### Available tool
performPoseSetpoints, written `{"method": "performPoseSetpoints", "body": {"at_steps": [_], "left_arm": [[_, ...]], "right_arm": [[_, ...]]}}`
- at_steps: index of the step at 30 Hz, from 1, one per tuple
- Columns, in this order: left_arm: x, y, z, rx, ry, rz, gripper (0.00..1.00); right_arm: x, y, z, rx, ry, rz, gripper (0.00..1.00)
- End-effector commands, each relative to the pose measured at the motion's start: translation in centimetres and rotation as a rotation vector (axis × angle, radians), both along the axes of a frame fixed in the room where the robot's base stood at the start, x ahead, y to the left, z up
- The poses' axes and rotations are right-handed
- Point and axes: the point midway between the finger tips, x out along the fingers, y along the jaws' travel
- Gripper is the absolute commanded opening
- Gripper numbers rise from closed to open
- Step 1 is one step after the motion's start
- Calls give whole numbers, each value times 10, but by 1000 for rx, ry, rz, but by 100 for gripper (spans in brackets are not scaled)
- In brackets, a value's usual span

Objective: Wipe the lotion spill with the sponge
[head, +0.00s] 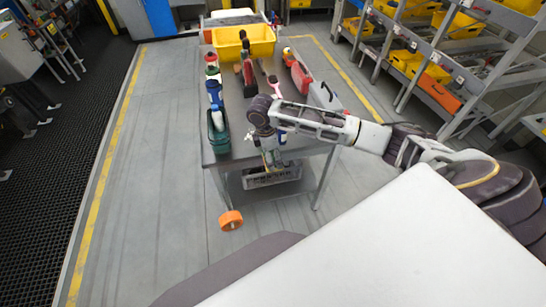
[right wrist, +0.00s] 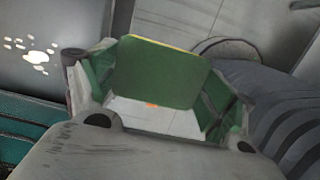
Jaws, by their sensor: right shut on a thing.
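The green sponge (right wrist: 158,72), with a thin yellow edge, is between the fingers of my right gripper (head: 270,158). The right gripper is shut on it, pointing down near the front edge of the grey table (head: 238,158). The lotion spill (right wrist: 38,50) shows in the right wrist view as white blotches on a grey surface at the upper left. The sponge is to the right of the spill and apart from it in that view. My left gripper is not in view.
A green bin (head: 218,138) with bottles stands at the table's front left. Tools, a red case (head: 301,78) and a yellow bin (head: 258,46) fill the table behind. An orange ring (head: 231,220) lies on the floor. A grey crate (head: 262,180) sits below the tabletop.

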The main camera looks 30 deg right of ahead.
Motion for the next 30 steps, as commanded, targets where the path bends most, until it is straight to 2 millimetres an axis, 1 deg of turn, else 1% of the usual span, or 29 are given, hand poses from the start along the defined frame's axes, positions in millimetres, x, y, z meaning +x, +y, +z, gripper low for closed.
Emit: {"method": "performPoseSetpoints", "body": {"at_steps": [30], "left_arm": [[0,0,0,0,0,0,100]], "right_arm": [[17,3,4,-1,-1,817,65]]}}
